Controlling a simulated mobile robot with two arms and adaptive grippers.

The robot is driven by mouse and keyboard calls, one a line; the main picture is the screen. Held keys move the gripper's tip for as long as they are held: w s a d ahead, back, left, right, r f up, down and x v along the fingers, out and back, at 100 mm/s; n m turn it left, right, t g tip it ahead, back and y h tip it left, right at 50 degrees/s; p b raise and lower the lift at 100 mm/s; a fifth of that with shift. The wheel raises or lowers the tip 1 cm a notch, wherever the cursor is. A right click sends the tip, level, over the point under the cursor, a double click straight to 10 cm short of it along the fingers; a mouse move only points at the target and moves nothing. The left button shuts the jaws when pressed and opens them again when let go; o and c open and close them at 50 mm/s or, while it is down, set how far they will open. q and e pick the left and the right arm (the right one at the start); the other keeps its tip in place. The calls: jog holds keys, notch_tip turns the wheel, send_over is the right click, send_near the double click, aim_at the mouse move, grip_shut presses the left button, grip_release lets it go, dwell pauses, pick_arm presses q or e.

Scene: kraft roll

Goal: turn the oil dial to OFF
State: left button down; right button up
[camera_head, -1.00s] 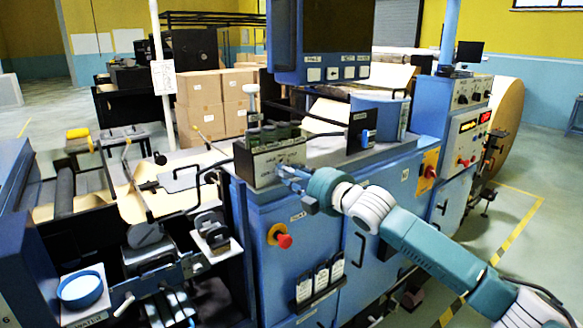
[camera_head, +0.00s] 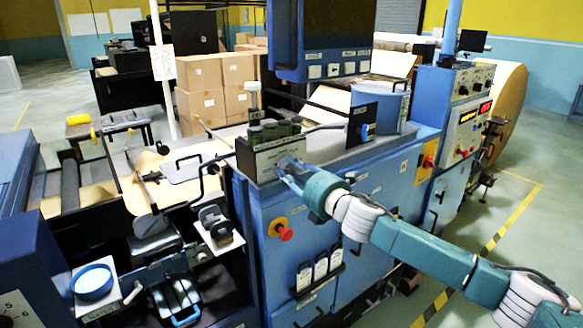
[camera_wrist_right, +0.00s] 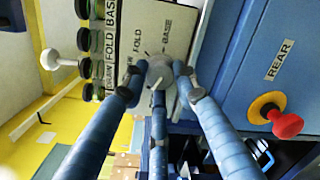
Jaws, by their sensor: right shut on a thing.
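The oil dial (camera_wrist_right: 160,72) is a small round grey knob on the pale face of a box (camera_wrist_right: 150,32) marked FOLD and BASE. My right gripper (camera_wrist_right: 158,78) has its three blue fingers around the dial, shut on it. Its fingertips hide part of the dial and its markings, so I cannot read which setting it points to. In the head view the box (camera_head: 262,166) stands on the blue cabinet, and my right gripper (camera_head: 288,172) is against its front face, hiding the dial. My left gripper is not in view.
Several dark green-capped knobs (camera_head: 270,131) line the box's top. A red stop button (camera_head: 285,233) sits on the blue cabinet (camera_head: 330,212) below, and also shows in the wrist view (camera_wrist_right: 286,124). A monitor (camera_head: 330,40) hangs above and behind the box.

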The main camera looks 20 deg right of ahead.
jog(key=n+p, duration=0.1)
jog(key=n, duration=0.3)
jog(key=shift+n, duration=0.3)
dwell(0.5)
jog(key=o, duration=1.1)
jog(key=shift+o, duration=0.2)
jog(key=shift+s+d, duration=0.15)
jog(key=shift+s, duration=0.25)
jog(key=v, duration=1.1)
jog(key=shift+f, duration=0.25)
